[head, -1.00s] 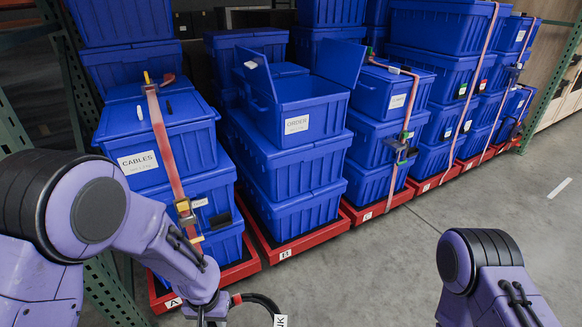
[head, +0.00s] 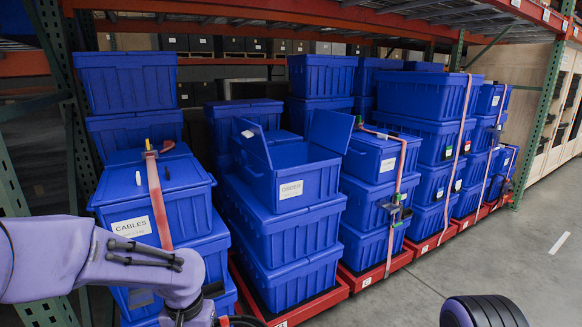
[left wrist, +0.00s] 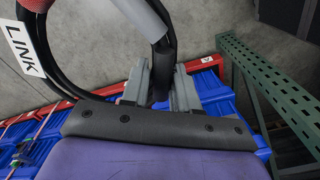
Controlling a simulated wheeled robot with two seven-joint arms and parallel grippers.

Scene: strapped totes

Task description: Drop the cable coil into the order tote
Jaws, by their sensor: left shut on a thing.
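The blue order tote (head: 318,180), labelled ORDER, tops the middle stack in the head view. Its two lid flaps stand open; its floor is hidden. My left gripper (left wrist: 161,88) is shut on the black cable coil (left wrist: 60,72) in the left wrist view. The coil has a white LINK tag (left wrist: 25,50) and a grey and red wrapped part. In the head view only a bit of the coil (head: 246,321) shows at the bottom edge, below and left of the order tote and apart from it. My right gripper is out of view.
The closed CABLES tote (head: 160,195), with an orange strap, stands left of the order tote. More strapped blue stacks (head: 375,205) stand to the right on red bases. A green rack post (left wrist: 275,85) is near. Grey floor (head: 480,250) is clear at right.

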